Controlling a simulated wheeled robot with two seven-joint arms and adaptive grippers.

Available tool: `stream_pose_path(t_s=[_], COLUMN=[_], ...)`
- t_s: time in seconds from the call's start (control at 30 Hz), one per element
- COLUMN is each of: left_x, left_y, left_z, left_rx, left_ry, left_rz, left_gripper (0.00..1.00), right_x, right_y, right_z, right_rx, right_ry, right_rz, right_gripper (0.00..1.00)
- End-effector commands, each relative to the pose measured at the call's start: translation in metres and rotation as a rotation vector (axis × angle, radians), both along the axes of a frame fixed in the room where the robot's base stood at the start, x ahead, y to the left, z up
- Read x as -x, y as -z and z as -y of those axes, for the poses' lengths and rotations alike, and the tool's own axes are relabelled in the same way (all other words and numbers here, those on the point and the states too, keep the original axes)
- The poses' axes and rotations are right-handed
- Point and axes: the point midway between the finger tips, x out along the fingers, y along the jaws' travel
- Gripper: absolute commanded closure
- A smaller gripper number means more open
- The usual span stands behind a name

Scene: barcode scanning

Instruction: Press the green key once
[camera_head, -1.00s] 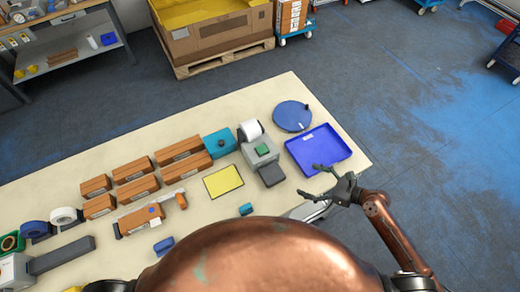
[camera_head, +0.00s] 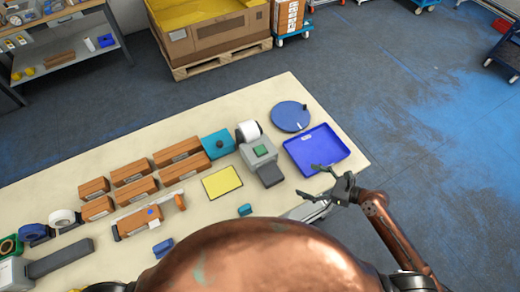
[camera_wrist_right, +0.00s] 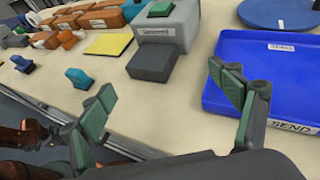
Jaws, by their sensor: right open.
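The green key (camera_head: 261,150) sits on top of a grey box-shaped device (camera_head: 257,155) at the right part of the table. In the right wrist view the green key (camera_wrist_right: 160,8) shows at the top edge, on the grey device (camera_wrist_right: 172,32). My right gripper (camera_head: 318,182) is open and empty, at the front right of the table near the blue tray, well short of the key. In the right wrist view its two fingers (camera_wrist_right: 165,108) are spread wide with bare table between them. My left gripper is not in view.
A blue tray (camera_head: 335,143) labelled SEND lies right of the device. A blue disc (camera_head: 290,117) is behind it. A dark grey block (camera_head: 270,175) stands in front of the device. A yellow mat (camera_head: 222,183) and several brown boxes (camera_head: 133,192) lie to the left.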

Motion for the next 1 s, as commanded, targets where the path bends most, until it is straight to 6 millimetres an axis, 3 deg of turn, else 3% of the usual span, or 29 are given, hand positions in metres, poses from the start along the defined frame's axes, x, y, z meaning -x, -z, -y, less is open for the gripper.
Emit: stream_pose_path(t_s=[0.13,1.0], left_x=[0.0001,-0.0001], left_y=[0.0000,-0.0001], left_z=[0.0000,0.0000], left_rx=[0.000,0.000], left_ry=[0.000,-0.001], left_rz=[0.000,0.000], left_gripper=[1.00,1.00], right_x=[0.0000,0.0000], right_y=[0.0000,0.0000], right_z=[0.0000,0.0000], right_rx=[0.000,0.000], right_ry=[0.000,0.000], right_rz=[0.000,0.000], right_gripper=[0.16,0.76])
